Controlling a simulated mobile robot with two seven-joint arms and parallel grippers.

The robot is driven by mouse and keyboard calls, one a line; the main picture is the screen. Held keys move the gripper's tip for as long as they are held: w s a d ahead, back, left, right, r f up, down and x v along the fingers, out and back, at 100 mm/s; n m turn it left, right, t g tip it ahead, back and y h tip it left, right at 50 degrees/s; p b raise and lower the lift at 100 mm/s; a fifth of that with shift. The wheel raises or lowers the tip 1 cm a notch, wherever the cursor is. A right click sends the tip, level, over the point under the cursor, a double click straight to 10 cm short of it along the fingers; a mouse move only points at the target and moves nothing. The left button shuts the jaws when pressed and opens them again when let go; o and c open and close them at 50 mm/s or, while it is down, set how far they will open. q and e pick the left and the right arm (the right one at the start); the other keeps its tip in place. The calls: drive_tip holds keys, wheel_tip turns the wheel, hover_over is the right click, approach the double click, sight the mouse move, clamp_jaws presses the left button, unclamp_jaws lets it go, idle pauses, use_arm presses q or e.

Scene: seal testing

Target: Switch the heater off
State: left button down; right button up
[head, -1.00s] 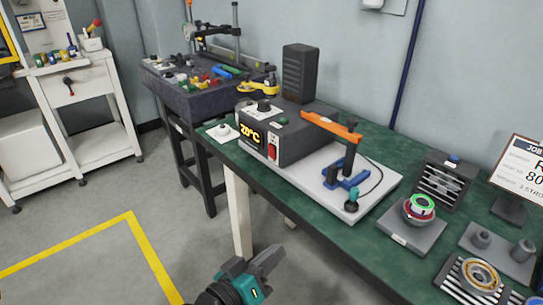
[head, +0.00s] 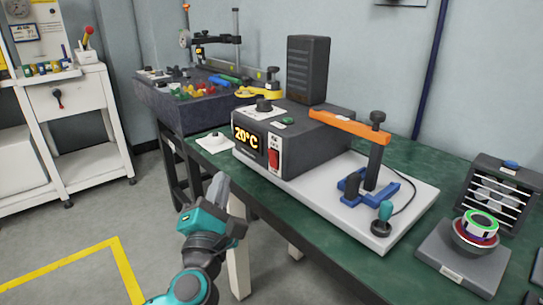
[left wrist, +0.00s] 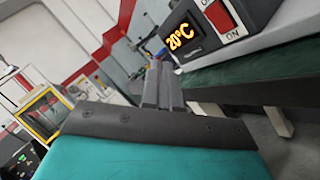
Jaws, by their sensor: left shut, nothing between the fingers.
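The heater (head: 310,138) is a dark grey box on a white base plate on the green bench. Its front display (head: 246,138) reads 20°C in yellow. A red rocker switch (head: 274,159) sits to the right of the display. The left wrist view shows this switch (left wrist: 219,16) at the top, with "ON" printed below it; I cannot tell which side is pressed. My left gripper (head: 219,188) is shut and empty, in front of the bench edge, left of and below the switch and apart from it. Its fingers (left wrist: 164,75) point up in the left wrist view.
An orange lever arm (head: 335,123) extends right from the heater above a blue clamp (head: 352,187). A small white button box (head: 214,142) lies left of the heater. A fan unit (head: 500,190) and a grey stand with stacked rings (head: 480,222) are on the right. Floor before the bench is open.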

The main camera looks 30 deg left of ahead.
sight(273, 160)
use_arm(q)
drive_tip(key=w+d, duration=0.1)
drive_tip(key=w, duration=0.1)
drive_tip(key=w+d, duration=0.1)
drive_tip(key=w, duration=0.2)
drive_tip(key=w+d+r, duration=0.1)
drive_tip(key=w, duration=0.2)
drive_tip(key=shift+d+p, duration=0.15)
drive_tip(key=shift+p, duration=0.15)
idle(1.0)
drive_tip(key=shift+w+d, duration=0.1)
drive_tip(key=shift+w, duration=0.1)
idle(0.8)
drive_tip(key=shift+w+d, duration=0.1)
drive_tip(key=shift+w, duration=0.15)
drive_tip(key=shift+w+d+r+p, duration=0.1)
drive_tip(key=shift+w+d+p, duration=0.05)
drive_tip(key=shift+w+p, duration=0.15)
idle(0.5)
drive_tip(key=shift+s, duration=0.1)
